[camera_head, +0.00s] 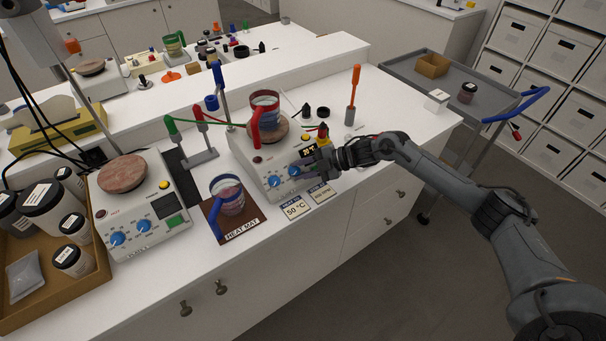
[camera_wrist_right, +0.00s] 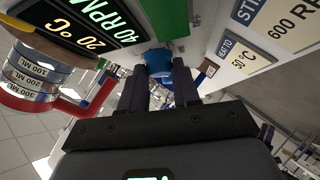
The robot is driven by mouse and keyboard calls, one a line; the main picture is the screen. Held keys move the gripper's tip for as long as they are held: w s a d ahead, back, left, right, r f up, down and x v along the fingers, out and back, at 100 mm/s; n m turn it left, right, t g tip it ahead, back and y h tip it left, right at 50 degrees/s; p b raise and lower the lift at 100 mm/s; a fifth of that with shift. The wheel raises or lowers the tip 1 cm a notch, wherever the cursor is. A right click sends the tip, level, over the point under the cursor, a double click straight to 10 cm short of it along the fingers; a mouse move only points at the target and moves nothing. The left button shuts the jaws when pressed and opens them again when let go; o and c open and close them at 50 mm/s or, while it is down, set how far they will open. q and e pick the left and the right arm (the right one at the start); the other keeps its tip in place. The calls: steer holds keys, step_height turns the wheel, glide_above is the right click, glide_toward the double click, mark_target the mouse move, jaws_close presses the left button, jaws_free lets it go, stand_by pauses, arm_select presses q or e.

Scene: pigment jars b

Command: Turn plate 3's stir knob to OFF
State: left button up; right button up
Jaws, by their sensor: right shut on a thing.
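A white hot plate (camera_head: 262,172) stands in the middle of the bench, with two blue knobs on its front. My right gripper (camera_head: 311,166) is at its right knob (camera_head: 294,171); the left knob (camera_head: 275,182) is free. In the right wrist view the fingers (camera_wrist_right: 167,75) are shut on a blue knob (camera_wrist_right: 158,60). The display (camera_wrist_right: 92,28) there reads 20 °C and 40 RPM. The plate number and the knob's pointer are not readable. A beaker (camera_head: 265,104) with a red handle stands on the round top. My left gripper is not in view.
A second hot plate (camera_head: 143,219) stands left. A blue-handled beaker (camera_head: 231,197) is on the brown heat mat (camera_head: 248,222). A 50 °C card (camera_head: 295,207) lies in front. A red and blue clamp stand (camera_head: 197,156) and an orange-handled tool (camera_head: 352,95) stand nearby.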

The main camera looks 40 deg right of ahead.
steer(key=shift+w+r+n+g+b, duration=0.1)
steer(key=shift+n+g+b, duration=0.35)
steer(key=shift+n, duration=0.35)
steer(key=o, duration=1.1)
steer(key=shift+c, duration=0.2)
steer(key=v, duration=1)
steer(key=shift+d+r, duration=0.25)
steer(key=shift+r, duration=0.1)
